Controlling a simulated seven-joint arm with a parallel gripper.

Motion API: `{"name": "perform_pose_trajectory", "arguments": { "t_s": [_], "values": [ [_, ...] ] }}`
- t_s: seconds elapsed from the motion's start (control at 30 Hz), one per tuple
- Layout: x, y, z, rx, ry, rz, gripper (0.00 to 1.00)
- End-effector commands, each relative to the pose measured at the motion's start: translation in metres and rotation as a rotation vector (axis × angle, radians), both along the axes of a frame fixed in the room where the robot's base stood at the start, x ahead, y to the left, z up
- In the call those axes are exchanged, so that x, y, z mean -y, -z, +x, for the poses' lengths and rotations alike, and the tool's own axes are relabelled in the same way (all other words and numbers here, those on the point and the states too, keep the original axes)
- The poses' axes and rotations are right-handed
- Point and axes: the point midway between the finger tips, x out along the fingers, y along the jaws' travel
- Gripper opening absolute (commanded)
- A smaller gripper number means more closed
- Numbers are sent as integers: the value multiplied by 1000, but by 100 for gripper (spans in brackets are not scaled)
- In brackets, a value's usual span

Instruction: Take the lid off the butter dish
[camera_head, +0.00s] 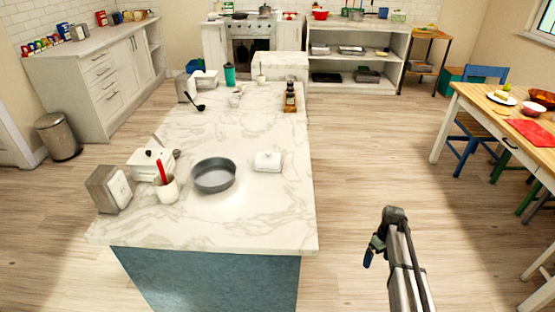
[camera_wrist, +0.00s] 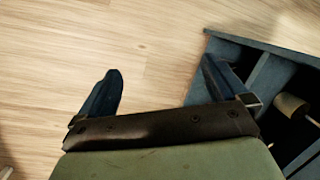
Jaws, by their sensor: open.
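A small white lidded dish (camera_head: 268,161), which looks like the butter dish, sits on the marble top of the island (camera_head: 250,215), right of a round grey pan. Its lid appears to be on. My gripper (camera_head: 369,257) hangs over the floor to the right of the island, apart from the dish. In the wrist view my gripper (camera_wrist: 160,84) has its two blue fingers spread wide with nothing between them. The dish does not show in the wrist view.
The grey pan (camera_head: 214,174), a white crock with a red utensil (camera_head: 166,188) and a napkin holder (camera_head: 108,188) stand left of the dish. A blue open-shelved unit (camera_wrist: 262,75) is beside my right finger.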

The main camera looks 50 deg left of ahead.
Motion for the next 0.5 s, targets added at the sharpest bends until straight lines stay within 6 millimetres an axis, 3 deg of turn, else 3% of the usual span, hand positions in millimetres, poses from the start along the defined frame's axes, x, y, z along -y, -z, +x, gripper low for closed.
{"name": "perform_pose_trajectory", "arguments": {
  "t_s": [0.03,0.23,0.5],
  "values": [
    [-31,-17,14,13,-49,16,100],
    [-134,-91,34,52,-246,74,100],
    [-274,-209,31,104,-513,147,100]
  ]
}}
